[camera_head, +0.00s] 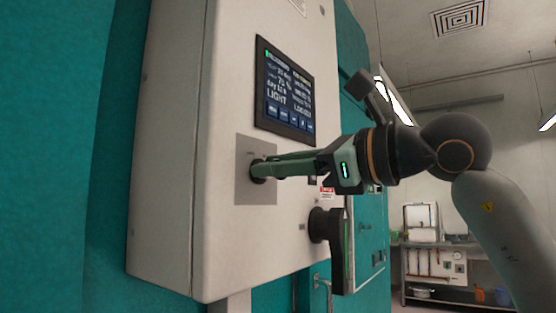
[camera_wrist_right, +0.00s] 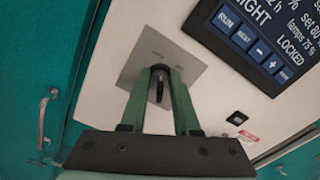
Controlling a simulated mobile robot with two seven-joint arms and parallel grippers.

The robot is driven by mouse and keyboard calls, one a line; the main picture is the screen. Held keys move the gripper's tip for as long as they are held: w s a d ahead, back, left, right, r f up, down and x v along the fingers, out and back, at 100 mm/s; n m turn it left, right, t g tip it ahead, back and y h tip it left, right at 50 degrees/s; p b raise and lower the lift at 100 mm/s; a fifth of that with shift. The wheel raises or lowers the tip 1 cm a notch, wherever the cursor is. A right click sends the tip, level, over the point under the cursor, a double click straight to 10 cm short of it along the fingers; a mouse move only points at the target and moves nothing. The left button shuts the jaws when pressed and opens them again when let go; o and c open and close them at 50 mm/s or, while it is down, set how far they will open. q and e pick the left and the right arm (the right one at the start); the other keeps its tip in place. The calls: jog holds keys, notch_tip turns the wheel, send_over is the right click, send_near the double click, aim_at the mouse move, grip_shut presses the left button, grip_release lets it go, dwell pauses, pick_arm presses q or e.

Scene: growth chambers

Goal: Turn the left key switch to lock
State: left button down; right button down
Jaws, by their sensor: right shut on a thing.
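The left key switch (camera_wrist_right: 160,72) is a dark round switch on a square grey plate (camera_head: 243,185) on the white control box. The plate also shows in the right wrist view (camera_wrist_right: 137,75). My right gripper (camera_head: 262,169) reaches in from the right with its green fingers at the switch. In the right wrist view, the fingers (camera_wrist_right: 160,78) are shut on the dark key, which shows between them. The fingers hide most of the switch in the head view. The screen (camera_head: 285,92) above reads "LIGHT" and "LOCKED". My left gripper is not in view.
A dark handle (camera_head: 337,250) sticks out from the box below my right arm. A small black switch (camera_wrist_right: 237,118) and a red-and-white label (camera_wrist_right: 248,136) lie right of the plate. Teal cabinet walls flank the box. A shelf (camera_head: 440,279) stands far right.

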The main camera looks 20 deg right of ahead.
jog(key=shift+n, duration=0.4)
jog(key=c, duration=1)
grip_release()
jog(key=shift+s, duration=0.15)
jog(key=shift+s+d, duration=0.2)
jog(key=shift+d, duration=0.05)
jog(key=b+v, duration=0.2)
jog(key=v, duration=0.9)
jog(key=shift+s+d, duration=0.25)
jog(key=shift+s, duration=0.05)
